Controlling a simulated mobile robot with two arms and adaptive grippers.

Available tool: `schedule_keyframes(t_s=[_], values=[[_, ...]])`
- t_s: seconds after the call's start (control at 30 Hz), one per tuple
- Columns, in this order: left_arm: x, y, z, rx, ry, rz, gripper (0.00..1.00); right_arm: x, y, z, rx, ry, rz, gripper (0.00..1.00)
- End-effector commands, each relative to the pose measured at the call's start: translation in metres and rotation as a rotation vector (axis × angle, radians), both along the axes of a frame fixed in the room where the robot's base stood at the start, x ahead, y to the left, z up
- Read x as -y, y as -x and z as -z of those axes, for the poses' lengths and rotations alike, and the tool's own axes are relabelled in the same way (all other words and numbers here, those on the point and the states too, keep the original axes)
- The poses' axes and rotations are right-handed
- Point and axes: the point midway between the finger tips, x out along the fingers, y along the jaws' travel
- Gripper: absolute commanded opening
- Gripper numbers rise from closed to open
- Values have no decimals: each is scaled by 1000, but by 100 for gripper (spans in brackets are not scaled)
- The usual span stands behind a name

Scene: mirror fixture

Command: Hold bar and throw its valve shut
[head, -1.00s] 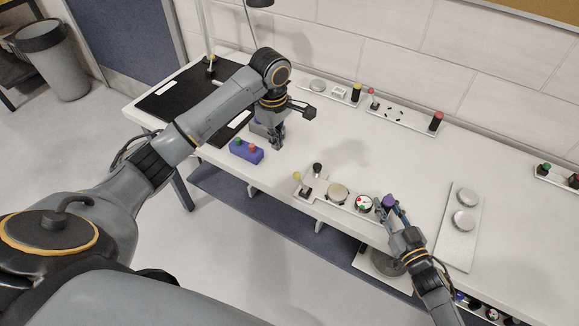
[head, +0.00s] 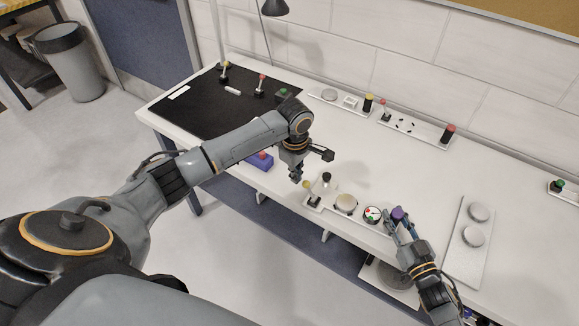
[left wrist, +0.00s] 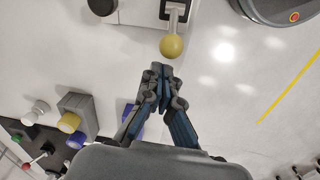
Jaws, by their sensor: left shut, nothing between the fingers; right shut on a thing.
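The bar (head: 329,205) is a pale strip at the front edge of the white table. It bears a lever with a yellow ball (head: 306,184), a black knob (head: 326,177), a tan round disc (head: 346,203), a dial with red and green marks (head: 373,215) and a purple knob (head: 398,213). My right gripper (head: 397,222) is shut on the purple knob at the bar's right end. My left gripper (head: 296,179) is shut and empty, just left of the yellow ball. In the left wrist view its fingertips (left wrist: 160,72) are close to the yellow ball (left wrist: 172,46), seemingly apart from it.
A blue box (head: 260,162) with a red button is partly behind my left arm. A black mat (head: 200,115) with levers lies at the back left. Strips with knobs (head: 415,126) stand along the wall. A plate with two discs (head: 462,258) lies to the right.

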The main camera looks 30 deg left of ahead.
Motion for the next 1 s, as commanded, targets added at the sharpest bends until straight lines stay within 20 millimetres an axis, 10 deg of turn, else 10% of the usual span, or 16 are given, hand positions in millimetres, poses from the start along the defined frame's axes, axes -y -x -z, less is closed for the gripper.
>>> schedule_keyframes(t_s=[1.0], values=[[17, 2, -8, -1, 1, 0, 0, 1, 0, 1, -1, 1, 1, 0]])
